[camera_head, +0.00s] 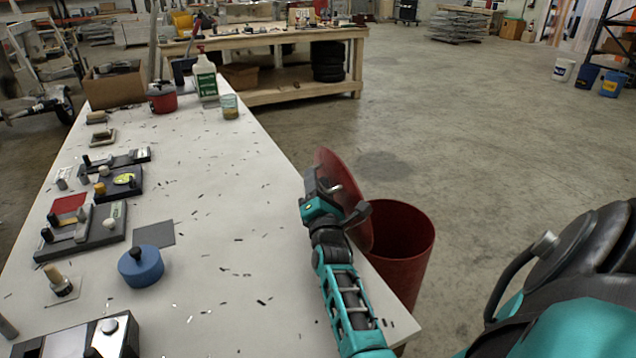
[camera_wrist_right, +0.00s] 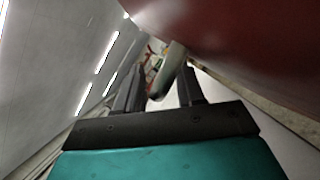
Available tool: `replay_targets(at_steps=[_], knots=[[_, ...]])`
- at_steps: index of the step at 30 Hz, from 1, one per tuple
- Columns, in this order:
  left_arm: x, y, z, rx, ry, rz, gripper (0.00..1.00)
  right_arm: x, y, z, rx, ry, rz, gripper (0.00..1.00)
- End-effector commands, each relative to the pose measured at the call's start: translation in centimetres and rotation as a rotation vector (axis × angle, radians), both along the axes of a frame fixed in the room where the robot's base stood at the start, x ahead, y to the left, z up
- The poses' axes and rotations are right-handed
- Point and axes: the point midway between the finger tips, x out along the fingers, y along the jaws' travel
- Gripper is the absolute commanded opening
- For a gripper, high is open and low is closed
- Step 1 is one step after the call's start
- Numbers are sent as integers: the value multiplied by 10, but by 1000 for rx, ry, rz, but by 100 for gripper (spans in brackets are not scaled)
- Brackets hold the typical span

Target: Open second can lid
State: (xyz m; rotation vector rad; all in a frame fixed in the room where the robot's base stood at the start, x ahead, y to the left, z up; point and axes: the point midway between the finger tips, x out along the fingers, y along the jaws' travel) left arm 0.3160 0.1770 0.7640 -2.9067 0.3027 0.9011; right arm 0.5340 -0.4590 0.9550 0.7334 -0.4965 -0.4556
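A red can (camera_head: 408,250) stands on the floor beside the table's right edge. Its round red lid (camera_head: 338,172) is tilted up steeply on the can's left side, and part of the dark opening shows. My right gripper (camera_head: 337,200) is at the lid, its fingers spread apart around a small metallic handle. In the right wrist view, the gripper (camera_wrist_right: 165,92) has the handle (camera_wrist_right: 170,68) between its fingers, with the red lid (camera_wrist_right: 235,35) close above. I cannot tell whether either finger touches the handle. My left gripper does not show.
The long white table (camera_head: 215,200) holds several small devices on its left side, a blue round weight (camera_head: 141,267) and scattered dark bits. A bottle (camera_head: 206,80), a glass (camera_head: 230,107) and a cardboard box (camera_head: 115,86) stand at its far end. The floor beyond the can is open.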

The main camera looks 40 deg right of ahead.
Motion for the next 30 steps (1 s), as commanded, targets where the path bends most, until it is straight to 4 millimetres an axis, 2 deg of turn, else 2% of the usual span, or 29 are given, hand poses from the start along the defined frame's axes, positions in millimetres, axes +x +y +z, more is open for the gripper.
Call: replay_targets(at_steps=[2, 12, 26, 30], knots=[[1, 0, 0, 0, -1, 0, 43, 0, 0, 0, 0, 0, 0, 33], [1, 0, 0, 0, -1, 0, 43, 0, 0, 0, 0, 0, 0, 1], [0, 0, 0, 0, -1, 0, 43, 0, 0, 0, 0, 0, 0, 0], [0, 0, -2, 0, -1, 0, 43, 5, -3, 1, 9, -5, -1, 0]])
